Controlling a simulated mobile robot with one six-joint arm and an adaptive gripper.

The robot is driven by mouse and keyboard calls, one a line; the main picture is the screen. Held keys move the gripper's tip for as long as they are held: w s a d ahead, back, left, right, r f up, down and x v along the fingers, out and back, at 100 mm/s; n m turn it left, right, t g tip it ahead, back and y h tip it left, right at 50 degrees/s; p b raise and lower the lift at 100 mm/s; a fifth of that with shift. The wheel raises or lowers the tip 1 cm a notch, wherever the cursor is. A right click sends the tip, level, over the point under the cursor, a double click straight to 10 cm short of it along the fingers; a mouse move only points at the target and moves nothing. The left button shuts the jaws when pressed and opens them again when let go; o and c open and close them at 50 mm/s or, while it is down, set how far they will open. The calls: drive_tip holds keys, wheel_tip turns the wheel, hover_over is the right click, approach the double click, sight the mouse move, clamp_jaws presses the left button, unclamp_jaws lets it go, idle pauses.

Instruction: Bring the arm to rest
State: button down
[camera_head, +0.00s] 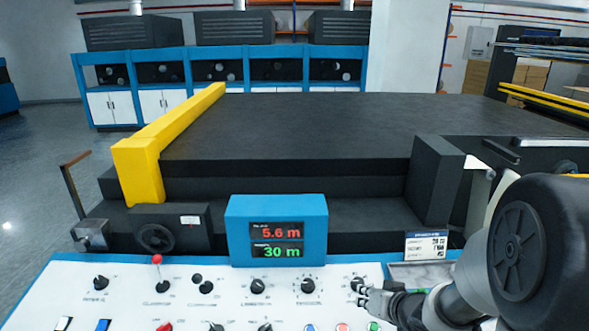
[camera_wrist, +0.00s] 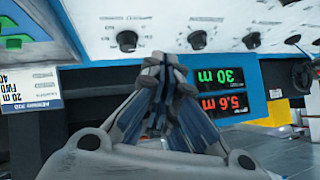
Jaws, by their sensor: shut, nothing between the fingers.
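My gripper (camera_head: 362,290) is at the lower right of the head view, in front of the machine's white control panel (camera_head: 230,307). Its fingers are closed together and hold nothing. In the wrist view my gripper (camera_wrist: 163,62) points at the panel, with its tips close to a black knob (camera_wrist: 127,40). I cannot tell whether the tips touch the panel. My arm reaches in from the right edge of the head view.
A blue display box (camera_head: 277,230) reads 5.6 m and 30 m. A small label card (camera_head: 427,245) stands right of it. A red-topped lever (camera_head: 157,262) rises from the panel at left. Behind lies a wide black machine bed (camera_head: 330,130) with a yellow bar (camera_head: 165,140).

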drive_tip(key=s+d+r+g+h, duration=0.1)
drive_tip(key=s+d+r+h, duration=0.35)
drive_tip(key=s+r, duration=0.55)
drive_tip(key=s+a+r+g, duration=0.1)
drive_tip(key=s+a, duration=0.2)
drive_tip(key=s, duration=0.3)
drive_tip(key=s+a+r+g+y, duration=0.1)
drive_tip(key=s+a, duration=0.1)
drive_tip(key=s, duration=0.4)
drive_tip(key=s+a+r+n+g, duration=0.1)
drive_tip(key=s+a+r+g, duration=0.1)
drive_tip(key=s, duration=0.4)
drive_tip(key=shift+s+a, duration=0.2)
drive_tip(key=shift+a, duration=0.6)
drive_tip(key=shift+d+y, duration=0.15)
drive_tip(key=shift+y, duration=0.1)
